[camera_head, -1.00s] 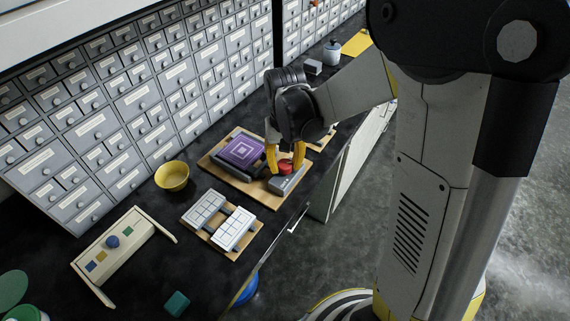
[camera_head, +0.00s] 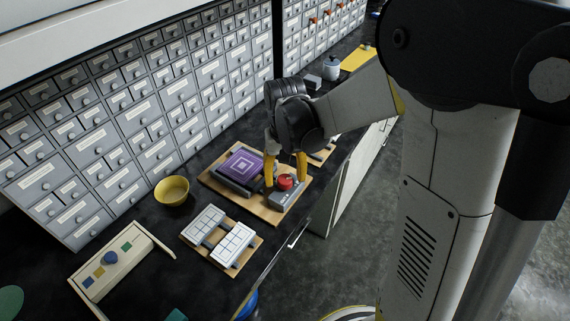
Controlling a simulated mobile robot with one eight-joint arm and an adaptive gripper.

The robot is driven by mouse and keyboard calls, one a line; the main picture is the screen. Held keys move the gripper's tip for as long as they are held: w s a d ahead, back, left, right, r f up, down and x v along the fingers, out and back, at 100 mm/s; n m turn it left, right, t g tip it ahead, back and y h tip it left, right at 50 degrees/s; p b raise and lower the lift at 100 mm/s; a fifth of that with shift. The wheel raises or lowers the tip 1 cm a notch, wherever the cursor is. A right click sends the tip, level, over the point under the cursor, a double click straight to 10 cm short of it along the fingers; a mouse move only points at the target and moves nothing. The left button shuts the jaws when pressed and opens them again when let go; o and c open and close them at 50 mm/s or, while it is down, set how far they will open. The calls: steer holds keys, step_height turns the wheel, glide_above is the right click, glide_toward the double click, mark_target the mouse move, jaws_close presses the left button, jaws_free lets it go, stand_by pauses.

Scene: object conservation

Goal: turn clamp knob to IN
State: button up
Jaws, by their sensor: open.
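The red clamp knob (camera_head: 286,181) sits on a small grey block (camera_head: 287,198) at the right of a wooden board (camera_head: 262,212). A purple square piece with white concentric squares (camera_head: 241,167) lies on the same board, left of the knob, with a dark bar along its front edge. My gripper (camera_head: 285,184) has yellow fingers pointing down, spread apart, one to each side of the knob. I cannot tell whether either finger touches it. The knob's marking and the IN label are too small to read.
A yellow bowl (camera_head: 172,190) stands left of the board. A rack of white gridded tiles (camera_head: 234,242) lies in front of it. A cream wooden tray (camera_head: 112,262) with coloured pieces is at the lower left. Grey drawer cabinets (camera_head: 130,120) line the back of the black counter.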

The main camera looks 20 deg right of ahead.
mark_target(285, 179)
step_height(285, 179, up, 11)
steer(key=shift+s+f, duration=0.1)
stand_by(0.5)
steer(key=s+r+n+t, duration=0.2)
steer(key=s+t, duration=0.5)
steer(key=s, duration=0.5)
steer(key=shift+s+r, duration=0.2)
steer(key=shift+s, duration=0.1)
